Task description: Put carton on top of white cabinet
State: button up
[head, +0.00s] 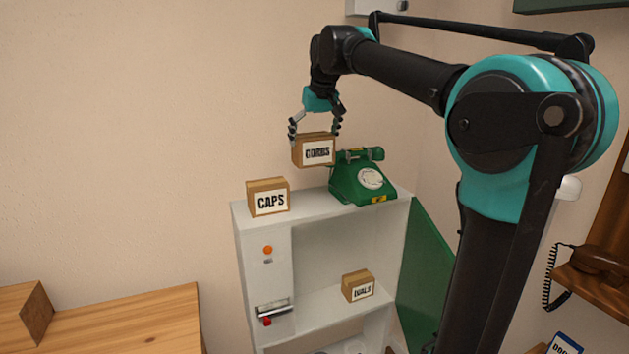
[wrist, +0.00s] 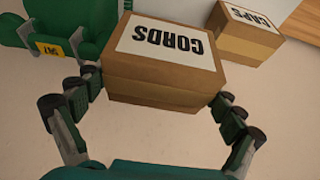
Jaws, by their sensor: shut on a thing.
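My gripper (head: 316,130) is shut on a brown carton (head: 314,150) labelled CORDS and holds it up at the cabinet's top. In the wrist view the CORDS carton (wrist: 165,70) sits between the two fingers of my gripper (wrist: 158,100). The white cabinet (head: 308,203) stands against the wall with its top and open shelf showing. In the head view the carton appears above the top, between the CAPS carton (head: 268,197) and the green dial phone (head: 362,180). I cannot tell whether its underside touches the top.
Another small carton (head: 358,286) sits on the cabinet's inner shelf. A green door (head: 427,275) hangs open at the cabinet's right. A wooden table (head: 130,320) is at lower left. A brown phone (head: 600,262) sits on a wooden shelf at right.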

aim_at(318, 155)
notch_tip(318, 155, down, 12)
jog(key=shift+r, duration=0.1)
dwell(0.4)
jog(key=o, duration=1.1)
jog(key=shift+c, duration=0.2)
jog(key=v, duration=1.2)
jog(key=shift+s, duration=0.1)
